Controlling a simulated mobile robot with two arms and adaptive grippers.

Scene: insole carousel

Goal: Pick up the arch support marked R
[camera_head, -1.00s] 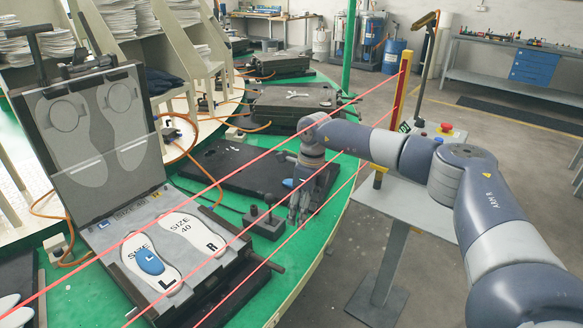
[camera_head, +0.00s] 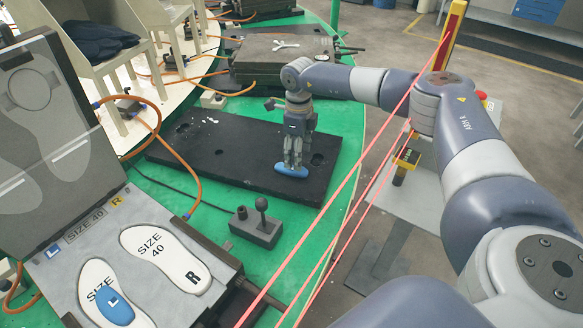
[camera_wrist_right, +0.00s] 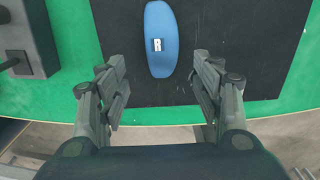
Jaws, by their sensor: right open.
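The blue arch support (camera_head: 291,171) lies on the black board near its front edge. The right wrist view shows it (camera_wrist_right: 160,20) with a small white label that appears to read R. My right gripper (camera_head: 292,158) points down at it, fingers just above or beside it. In the right wrist view the gripper (camera_wrist_right: 158,80) is open, one finger either side of the support's near end, with nothing between the fingertips. I cannot tell the exact height gap. Another blue arch support (camera_head: 116,308), marked L, sits on the left insole of the mould. My left gripper is out of view.
The black board (camera_head: 225,160) lies on the green table (camera_head: 255,105). A small joystick box (camera_head: 255,230) stands in front of it. The open mould (camera_head: 185,310) with two white insoles is at lower left. Red beams cross beside my right arm.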

